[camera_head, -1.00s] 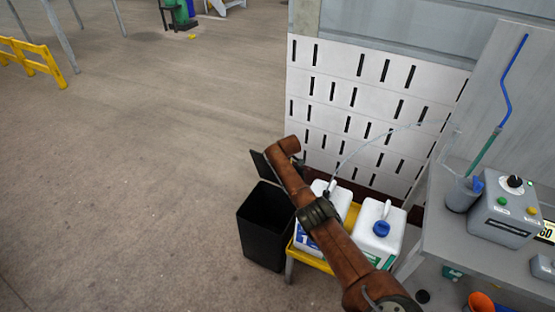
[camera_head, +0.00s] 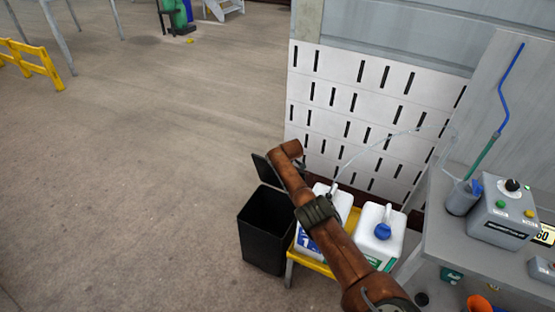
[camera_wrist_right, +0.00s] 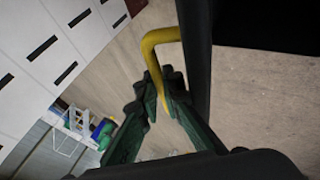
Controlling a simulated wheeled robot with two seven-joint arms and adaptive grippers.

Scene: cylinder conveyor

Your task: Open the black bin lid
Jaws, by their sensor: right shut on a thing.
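The black bin (camera_head: 262,232) stands on the floor left of the yellow stand, and its dark inside shows from above. Its black lid (camera_head: 266,170) is raised and tilted up at the bin's back edge, partly hidden by my right arm. In the right wrist view, my right gripper (camera_wrist_right: 155,88) has its green fingers shut on a bent yellow handle (camera_wrist_right: 162,36). The handle meets a dark panel (camera_wrist_right: 194,50), which looks like the lid. In the head view my right gripper is hidden behind my arm. My left gripper is not in view.
White jugs (camera_head: 376,236) stand on a yellow stand (camera_head: 314,262) right of the bin. A thin hose rises from one jug. A grey bench (camera_head: 436,236) with a control box (camera_head: 506,212) is at the right. The floor left of the bin is clear.

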